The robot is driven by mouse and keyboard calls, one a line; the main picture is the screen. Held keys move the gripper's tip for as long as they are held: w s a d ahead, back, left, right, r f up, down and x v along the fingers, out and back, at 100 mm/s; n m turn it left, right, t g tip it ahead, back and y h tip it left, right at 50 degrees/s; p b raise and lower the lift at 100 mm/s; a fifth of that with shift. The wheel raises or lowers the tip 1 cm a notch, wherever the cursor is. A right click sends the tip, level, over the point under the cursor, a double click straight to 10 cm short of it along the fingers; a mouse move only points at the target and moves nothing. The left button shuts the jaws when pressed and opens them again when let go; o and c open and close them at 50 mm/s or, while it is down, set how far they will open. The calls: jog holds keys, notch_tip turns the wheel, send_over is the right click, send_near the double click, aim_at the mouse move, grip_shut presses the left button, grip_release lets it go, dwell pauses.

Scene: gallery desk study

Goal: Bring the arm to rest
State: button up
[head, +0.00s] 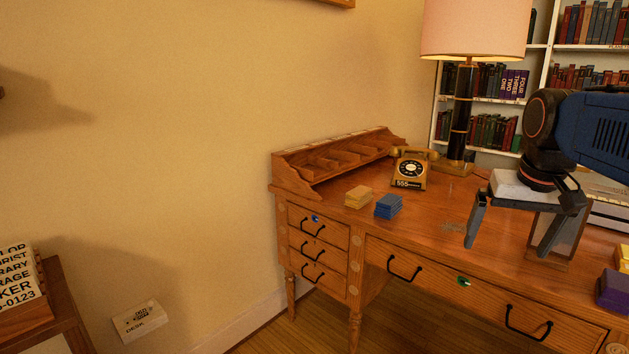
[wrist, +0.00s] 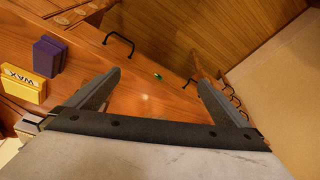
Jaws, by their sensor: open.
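My gripper (head: 505,240) hangs over the right part of the wooden desk (head: 450,215) in the head view, fingers pointing down. Its two fingers are spread wide apart with nothing between them. In the wrist view my gripper (wrist: 155,90) is also open and empty, above the desk's front edge. The arm comes in from the right side of the head view, and its blue link is partly cut off by the frame edge.
A yellow stack (head: 359,196), a blue stack (head: 388,206), a telephone (head: 410,168) and a lamp (head: 463,115) stand on the desk. A purple block (wrist: 48,56) and a yellow block marked WAX (wrist: 23,88) lie at its right. Bookshelves (head: 545,70) stand behind.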

jog(key=s+a+f+n, duration=0.1)
jog(key=s+a+f, duration=0.3)
jog(key=s+f, duration=0.2)
jog(key=s+a+f+n+t, duration=0.1)
jog(key=s+a+f+n, duration=0.1)
jog(key=s+a+f, duration=0.2)
jog(key=s+f, duration=0.3)
jog(key=f, duration=0.4)
jog(key=shift+a+t+y, duration=0.2)
jog(key=shift+t+y, duration=0.1)
jog(key=shift+y, duration=0.1)
